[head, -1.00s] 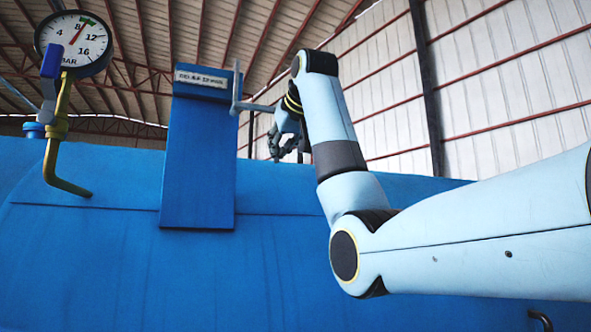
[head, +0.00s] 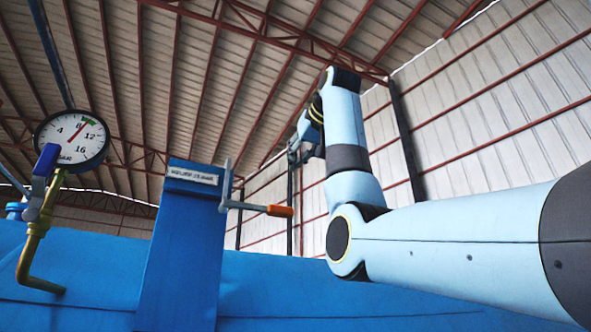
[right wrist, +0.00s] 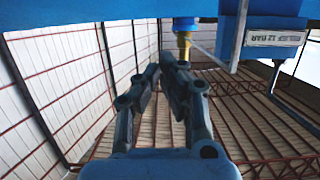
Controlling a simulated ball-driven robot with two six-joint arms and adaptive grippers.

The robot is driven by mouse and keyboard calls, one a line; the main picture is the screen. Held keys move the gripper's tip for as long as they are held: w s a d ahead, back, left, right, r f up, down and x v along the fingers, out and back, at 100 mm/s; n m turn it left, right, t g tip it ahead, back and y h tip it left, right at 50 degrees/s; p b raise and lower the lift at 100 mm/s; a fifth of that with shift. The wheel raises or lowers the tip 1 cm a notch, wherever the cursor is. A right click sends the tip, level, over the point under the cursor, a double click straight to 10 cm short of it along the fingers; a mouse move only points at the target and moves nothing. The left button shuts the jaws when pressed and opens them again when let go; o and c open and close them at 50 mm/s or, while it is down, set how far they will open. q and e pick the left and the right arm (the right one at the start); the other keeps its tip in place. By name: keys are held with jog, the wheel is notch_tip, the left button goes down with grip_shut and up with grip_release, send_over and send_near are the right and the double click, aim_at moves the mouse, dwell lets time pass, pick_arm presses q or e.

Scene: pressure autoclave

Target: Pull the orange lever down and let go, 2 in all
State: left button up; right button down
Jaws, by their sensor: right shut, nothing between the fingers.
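The lever is a grey crank on the right side of the blue post (head: 180,250), with an orange grip (head: 279,211) pointing right. In the head view my right gripper (head: 293,157) is above the orange grip, apart from it and partly behind my arm. In the right wrist view the fingers (right wrist: 168,62) are together with nothing between them. That view also shows the crank's grey bar (right wrist: 239,35), but I cannot make out the orange grip there. My left gripper is not in view.
A round pressure gauge (head: 72,138) on a yellow pipe (head: 35,240) with a blue-handled valve stands at the left. The blue vessel (head: 270,290) fills the bottom. Open air surrounds the orange grip.

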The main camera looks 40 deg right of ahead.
jog(key=w+f+p, duration=0.1)
jog(key=w, duration=0.1)
jog(key=w+d+f+p, duration=0.1)
jog(key=w+f, duration=0.1)
jog(key=w, duration=0.1)
jog(key=w+d+f+p, duration=0.1)
jog(key=w, duration=0.1)
jog(key=shift+w+f+p, duration=0.15)
jog(key=shift+w+p, duration=0.1)
jog(key=shift+p, duration=0.05)
jog(key=shift+f, duration=0.8)
jog(key=shift+a, duration=0.1)
jog(key=shift+s+f, duration=0.1)
notch_tip(320, 180, down, 11)
jog(key=m+y+b, duration=0.2)
jog(key=m+b, duration=0.3)
jog(key=b, duration=0.5)
jog(key=shift+a+m+t, duration=0.3)
jog(key=shift+m+t, duration=0.1)
